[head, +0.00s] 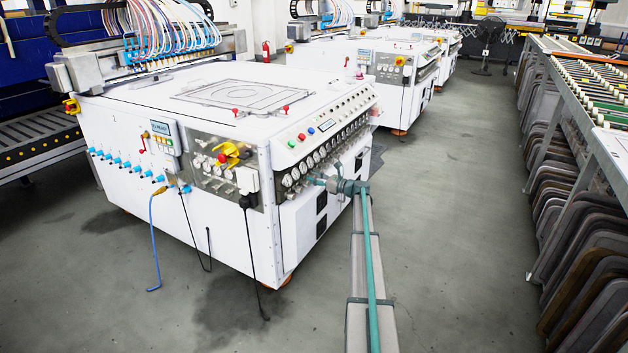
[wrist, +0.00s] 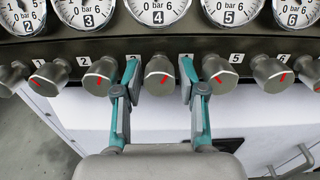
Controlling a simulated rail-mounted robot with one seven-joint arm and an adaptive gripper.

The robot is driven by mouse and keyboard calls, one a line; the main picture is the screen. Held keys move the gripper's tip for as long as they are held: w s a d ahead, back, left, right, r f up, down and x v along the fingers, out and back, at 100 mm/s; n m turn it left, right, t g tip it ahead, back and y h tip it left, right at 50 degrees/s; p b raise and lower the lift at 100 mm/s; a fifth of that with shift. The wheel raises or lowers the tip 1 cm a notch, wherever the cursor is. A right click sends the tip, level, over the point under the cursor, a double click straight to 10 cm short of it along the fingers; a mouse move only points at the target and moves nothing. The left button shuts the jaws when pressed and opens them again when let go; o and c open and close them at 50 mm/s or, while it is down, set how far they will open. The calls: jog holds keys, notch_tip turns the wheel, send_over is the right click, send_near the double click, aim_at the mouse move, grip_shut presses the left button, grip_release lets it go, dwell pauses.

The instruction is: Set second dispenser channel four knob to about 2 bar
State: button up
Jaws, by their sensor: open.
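The near white dispenser machine (head: 215,140) carries a row of gauges and knobs on its slanted right face. My gripper (head: 318,182) is at the lower knobs of that face. In the wrist view my gripper (wrist: 157,90) is open, with teal fingers on either side of a grey knob (wrist: 157,68), whose red mark points up and right. I cannot tell whether the fingers touch it. The gauge marked 4 (wrist: 158,10) is directly above; its upper part is cut off and its reading cannot be told. The knob's own number label is not clear, partly hidden by the fingers.
Neighbouring knobs (wrist: 100,76) and (wrist: 217,73) sit close outside the fingers. Gauges marked 3 (wrist: 86,12) and 5 (wrist: 229,12) flank gauge 4. More white machines (head: 395,65) stand behind. A rack with trays (head: 570,220) lines the right; the grey floor between (head: 470,200) is clear.

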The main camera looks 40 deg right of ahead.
jog(key=shift+w, duration=0.1)
grip_shut()
jog(key=shift+n, duration=0.4)
jog(key=n+b, duration=0.2)
jog(key=n, duration=0.4)
jog(key=shift+f, duration=0.1)
jog(key=n+b, duration=0.3)
jog(key=n, duration=0.2)
jog(key=shift+n, duration=0.3)
dwell(0.4)
grip_release()
